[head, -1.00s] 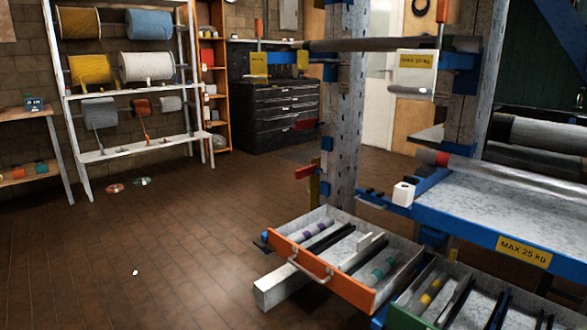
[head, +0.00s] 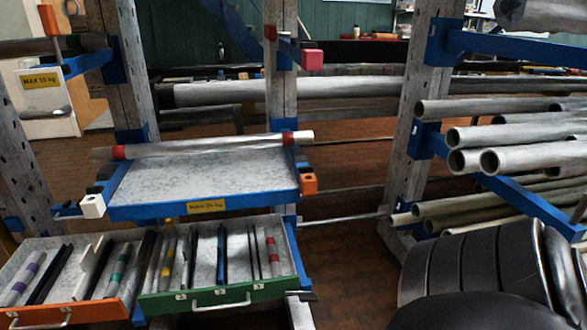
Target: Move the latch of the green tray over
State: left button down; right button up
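The green tray (head: 158,302) is a drawer with a green front and a silver handle, at the lower middle of the head view. It holds several rods and tubes in lanes, some banded yellow or red. At the right end of its front a small dark bar (head: 299,294), which looks like the latch, sticks out sideways near the grey post. Its exact position against the tray front is too small to tell. Neither of my grippers shows. A black rounded part at the lower right looks like my own arm.
An orange-fronted tray (head: 85,314) stands directly left of the green one. A blue-edged shelf (head: 200,172) with a red-banded tube (head: 200,145) lies above. Metal pipes (head: 510,160) jut out on blue arms at the right. Brown tiled floor (head: 350,255) shows right of the tray.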

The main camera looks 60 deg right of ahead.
aim_at(303, 296)
jog(key=z, duration=0.45)
jog(key=k, duration=1.1)
jog(key=z, duration=1.7)
jog(key=i, duration=1.45)
jog(key=u, duration=0.25)
